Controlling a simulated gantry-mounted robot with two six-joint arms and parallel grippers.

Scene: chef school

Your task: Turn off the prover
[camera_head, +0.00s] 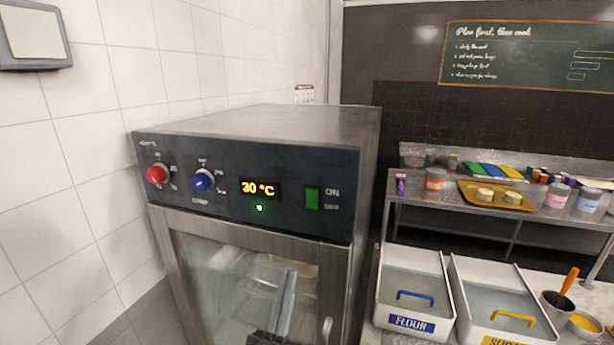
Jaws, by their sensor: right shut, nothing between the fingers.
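The prover (180,138) is a metal cabinet with a dark control panel and a glass door. Its panel has a red knob (157,174), a blue knob (202,181), a lit display (261,189) reading 30 °C and a glowing green light (259,208) under it. A green switch (312,198) is at the panel's right, with the label ON beside it. My right gripper (287,284) is in front of the glass door, below the panel and apart from the switch. It is shut and empty. My left gripper is not in view.
A flour bin (410,266) and a second bin with a yellow handle (492,280) stand right of the prover. Behind them a metal shelf (420,196) holds jars and a yellow tray (472,198). A tiled wall (75,160) is at left. The space before the panel is clear.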

